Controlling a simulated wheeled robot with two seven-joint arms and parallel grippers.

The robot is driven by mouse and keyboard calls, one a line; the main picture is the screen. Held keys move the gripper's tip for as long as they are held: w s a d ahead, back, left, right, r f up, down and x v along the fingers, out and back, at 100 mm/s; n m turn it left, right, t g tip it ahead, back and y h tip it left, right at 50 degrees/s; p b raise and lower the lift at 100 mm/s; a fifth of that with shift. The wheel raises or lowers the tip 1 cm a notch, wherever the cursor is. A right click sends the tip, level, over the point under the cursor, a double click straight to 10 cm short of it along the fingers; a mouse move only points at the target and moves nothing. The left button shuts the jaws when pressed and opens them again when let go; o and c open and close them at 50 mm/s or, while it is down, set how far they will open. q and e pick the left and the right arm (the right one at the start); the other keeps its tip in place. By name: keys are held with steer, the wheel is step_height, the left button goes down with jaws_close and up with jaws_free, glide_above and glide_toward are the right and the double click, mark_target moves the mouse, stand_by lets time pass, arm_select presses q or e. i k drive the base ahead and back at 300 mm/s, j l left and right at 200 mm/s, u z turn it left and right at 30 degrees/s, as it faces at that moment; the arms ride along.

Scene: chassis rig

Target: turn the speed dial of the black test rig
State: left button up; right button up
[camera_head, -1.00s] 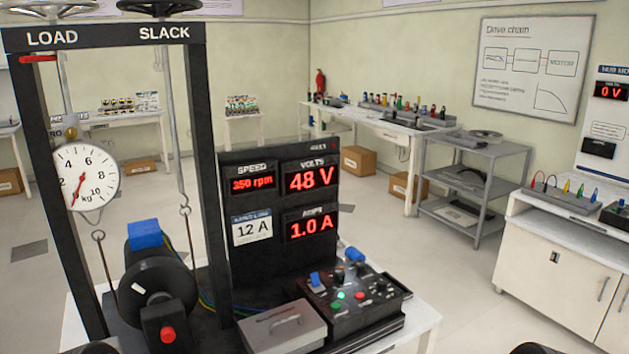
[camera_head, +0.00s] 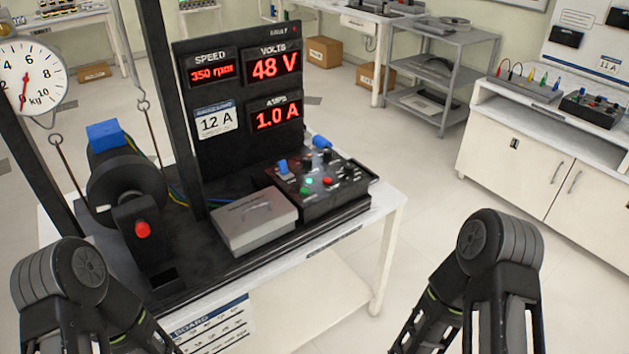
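The black test rig (camera_head: 240,150) stands on a white table. Its display panel reads SPEED 350 rpm (camera_head: 212,72), VOLTS 48 V and AMPS 1.0 A, with a 12 A label. The black control box (camera_head: 318,180) at the rig's right front carries several dark knobs, a green and a red button, and blue parts. The knob labels are too small to read, so I cannot tell which is the speed dial. My two arms show at the bottom left and bottom right, apart from the rig. Both grippers are below the picture's edge.
A grey lidded box (camera_head: 254,220) sits left of the control box. A motor drum with a red button (camera_head: 142,229) and a round kg gauge (camera_head: 30,76) are at left. A grey shelf cart (camera_head: 430,75) and a white cabinet (camera_head: 520,160) stand beyond clear floor.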

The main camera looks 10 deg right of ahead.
mark_target(349, 168)
steer(key=z, duration=1.45)
steer(key=i+j, duration=0.25)
steer(key=i, duration=0.2)
steer(key=i+j, duration=0.55)
steer(key=i, duration=0.3)
